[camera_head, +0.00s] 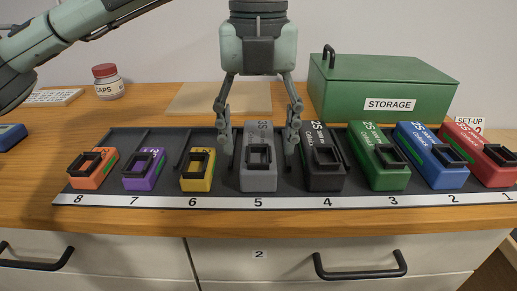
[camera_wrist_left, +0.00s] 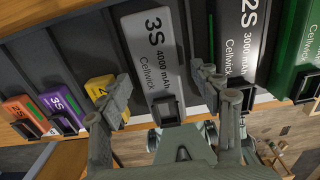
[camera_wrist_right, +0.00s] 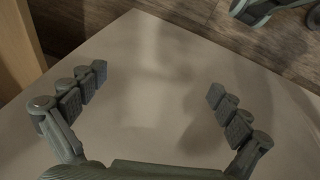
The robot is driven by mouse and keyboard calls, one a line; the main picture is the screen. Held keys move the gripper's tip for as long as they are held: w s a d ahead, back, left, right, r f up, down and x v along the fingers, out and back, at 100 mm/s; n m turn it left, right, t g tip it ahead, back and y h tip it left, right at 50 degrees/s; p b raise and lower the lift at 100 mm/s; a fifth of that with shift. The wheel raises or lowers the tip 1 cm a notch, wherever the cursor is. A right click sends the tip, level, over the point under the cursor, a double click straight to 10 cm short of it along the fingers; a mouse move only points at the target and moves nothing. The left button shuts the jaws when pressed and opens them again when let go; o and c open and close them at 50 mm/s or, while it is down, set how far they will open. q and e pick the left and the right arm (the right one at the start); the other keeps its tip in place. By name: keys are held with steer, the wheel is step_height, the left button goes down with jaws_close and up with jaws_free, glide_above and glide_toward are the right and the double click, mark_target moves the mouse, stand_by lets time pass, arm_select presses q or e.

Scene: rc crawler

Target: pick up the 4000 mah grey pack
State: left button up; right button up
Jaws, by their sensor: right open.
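The grey pack (camera_head: 260,178) stands in slot 5 of the dark rack (camera_head: 160,134). My right gripper (camera_wrist_right: 155,90) is open and empty in the right wrist view, over a plain pale surface.
A black pack (camera_head: 325,178) in slot 4 and a yellow pack (camera_head: 198,180) in slot 6 flank the grey one closely. A green storage box (camera_head: 385,92) stands behind to the right. A capped jar (camera_head: 107,84) and a wooden board (camera_head: 205,98) are at the back.

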arm_select(q)
jaws_close()
steer(key=shift+r, duration=0.1)
